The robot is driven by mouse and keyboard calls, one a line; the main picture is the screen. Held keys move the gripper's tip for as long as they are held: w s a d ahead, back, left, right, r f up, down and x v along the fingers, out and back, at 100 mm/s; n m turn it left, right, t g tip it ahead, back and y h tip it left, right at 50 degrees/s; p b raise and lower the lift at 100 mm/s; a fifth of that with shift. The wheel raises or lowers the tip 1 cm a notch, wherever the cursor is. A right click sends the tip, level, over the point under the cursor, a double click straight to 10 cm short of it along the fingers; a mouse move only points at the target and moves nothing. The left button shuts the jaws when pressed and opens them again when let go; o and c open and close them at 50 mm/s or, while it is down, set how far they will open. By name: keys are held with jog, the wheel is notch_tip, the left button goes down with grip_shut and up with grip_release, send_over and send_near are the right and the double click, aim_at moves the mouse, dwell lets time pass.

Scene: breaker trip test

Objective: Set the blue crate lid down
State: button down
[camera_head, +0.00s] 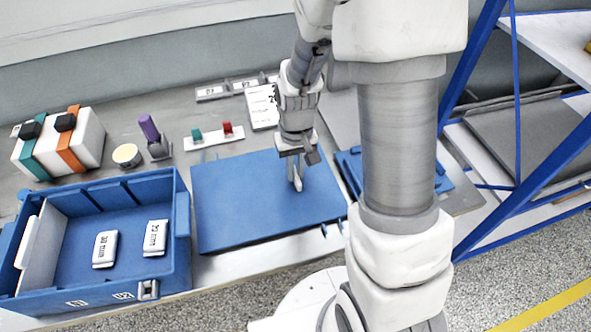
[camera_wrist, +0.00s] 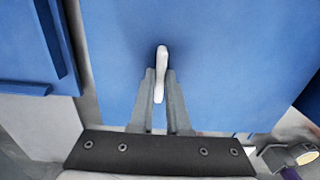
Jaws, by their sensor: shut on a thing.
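The blue crate lid (camera_head: 240,205) is a flat blue panel in the middle of the head view, right of the open blue crate (camera_head: 115,186). It fills most of the wrist view (camera_wrist: 235,60). A slim white handle (camera_wrist: 161,58) stands up from it. My gripper (camera_wrist: 161,88) has its two fingers closed on either side of this handle. In the head view my gripper (camera_head: 295,178) points down over the lid's right half. The lid looks level; I cannot tell whether its underside touches the bench.
Two labelled white blocks (camera_head: 105,249) (camera_head: 155,238) lie in the crate. Behind stand a strapped white case (camera_head: 88,140), a round tub (camera_head: 126,155), a purple-topped item (camera_head: 149,128) and a switch strip (camera_head: 213,137). Another blue piece (camera_head: 352,170) is close on the lid's right.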

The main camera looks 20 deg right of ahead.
jog(key=shift+f, duration=0.2)
jog(key=c, duration=0.9)
grip_release()
jog(key=shift+r, duration=0.1)
jog(key=shift+r, duration=0.1)
notch_tip(320, 180, up, 13)
jog(key=p, duration=0.2)
jog(key=s+r+t, duration=0.5)
jog(key=s+r, duration=0.8)
jog(key=s, duration=0.1)
jog(key=shift+r+t, duration=0.3)
jog(key=shift+r, duration=0.1)
